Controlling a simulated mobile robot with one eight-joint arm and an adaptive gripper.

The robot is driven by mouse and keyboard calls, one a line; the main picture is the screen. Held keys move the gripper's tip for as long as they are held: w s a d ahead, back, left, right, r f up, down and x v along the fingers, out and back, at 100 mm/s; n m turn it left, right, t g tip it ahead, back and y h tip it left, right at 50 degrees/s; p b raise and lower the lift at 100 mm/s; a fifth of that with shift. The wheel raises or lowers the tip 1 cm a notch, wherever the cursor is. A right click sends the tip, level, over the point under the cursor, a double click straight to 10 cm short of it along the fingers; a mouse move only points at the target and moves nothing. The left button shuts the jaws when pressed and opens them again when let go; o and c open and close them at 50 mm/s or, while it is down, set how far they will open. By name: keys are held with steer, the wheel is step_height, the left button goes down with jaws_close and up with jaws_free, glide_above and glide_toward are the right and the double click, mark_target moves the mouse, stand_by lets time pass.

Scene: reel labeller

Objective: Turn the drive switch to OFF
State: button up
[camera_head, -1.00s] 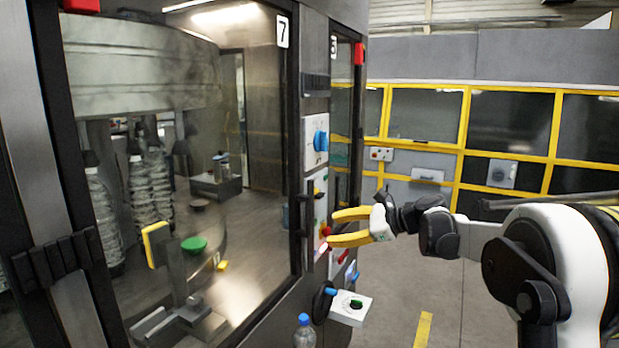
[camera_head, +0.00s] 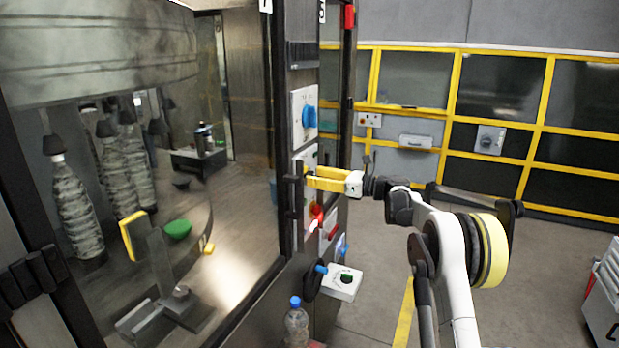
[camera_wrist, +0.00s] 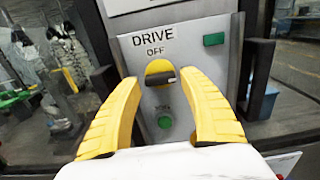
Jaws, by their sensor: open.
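The drive switch (camera_wrist: 159,73) is a yellow disc with a dark handle on a grey panel (camera_wrist: 190,45) marked DRIVE and OFF. In the wrist view its handle lies sideways, pointing right and slightly tilted, with OFF printed above it. My gripper (camera_wrist: 165,85) has yellow fingers spread open, one on either side of the switch and a little below it. Whether they touch the panel cannot be told. In the head view my gripper (camera_head: 312,178) reaches the panel column from the right, and its fingers hide the switch there.
Dark door handles flank the panel. A blue knob (camera_head: 309,116) is above my gripper. A white box (camera_head: 343,284) juts out below. Open floor lies to the right.

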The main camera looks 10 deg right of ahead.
steer(key=shift+x, duration=1.15)
steer(key=shift+c, duration=0.3)
steer(key=c, duration=0.9)
steer(key=shift+o, duration=0.2)
